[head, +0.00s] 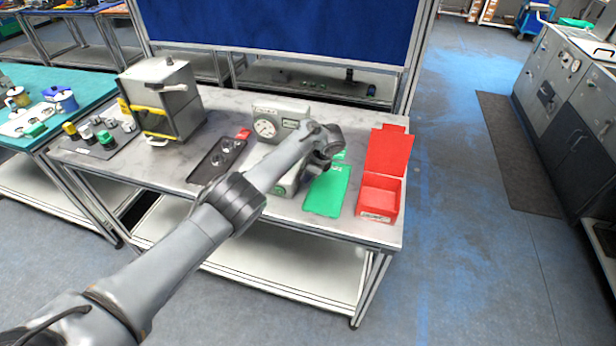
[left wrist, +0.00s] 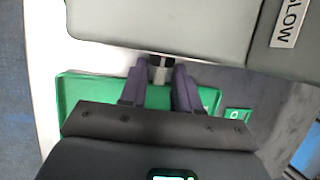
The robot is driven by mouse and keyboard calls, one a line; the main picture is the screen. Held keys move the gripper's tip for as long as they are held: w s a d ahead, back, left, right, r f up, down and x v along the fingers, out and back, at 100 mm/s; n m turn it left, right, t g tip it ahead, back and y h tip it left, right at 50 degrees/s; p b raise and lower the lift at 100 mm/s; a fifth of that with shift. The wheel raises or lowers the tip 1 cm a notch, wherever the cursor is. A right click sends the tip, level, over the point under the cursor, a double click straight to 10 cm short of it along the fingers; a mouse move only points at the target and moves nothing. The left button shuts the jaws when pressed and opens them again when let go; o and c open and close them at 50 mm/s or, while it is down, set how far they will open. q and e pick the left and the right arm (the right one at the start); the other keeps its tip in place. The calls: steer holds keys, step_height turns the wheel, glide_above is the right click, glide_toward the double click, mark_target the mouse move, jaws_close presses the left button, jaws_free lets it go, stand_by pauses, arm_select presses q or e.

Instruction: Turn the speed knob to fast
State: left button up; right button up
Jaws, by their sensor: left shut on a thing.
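The light grey machine (head: 284,112) with a round dial stands on the bench in the head view, partly hidden behind my left arm. Its grey housing (left wrist: 165,25) fills the top of the left wrist view, with a SLOW label (left wrist: 289,22) at the upper right. My left gripper (left wrist: 160,76) has its two dark fingers on either side of a small grey piece at the housing's edge, which looks like the speed knob (left wrist: 160,68). The fingers are shut on it. The knob's pointer and any FAST label do not show. In the head view my wrist hides the fingers and the knob.
A green mat (head: 325,195) lies just right of the machine, and a red bin (head: 379,202) stands beyond it. A dark tray (head: 207,172) lies left of the machine. A grey metal box (head: 172,110) stands farther left. The bench's front edge is close.

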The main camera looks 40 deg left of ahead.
stand_by(0.4)
arm_select(q)
steer(key=o, duration=0.7)
steer(key=p+v, duration=0.3)
steer(key=v, duration=0.7)
steer(key=shift+d+r+p, duration=0.15)
steer(key=shift+r+p, duration=0.25)
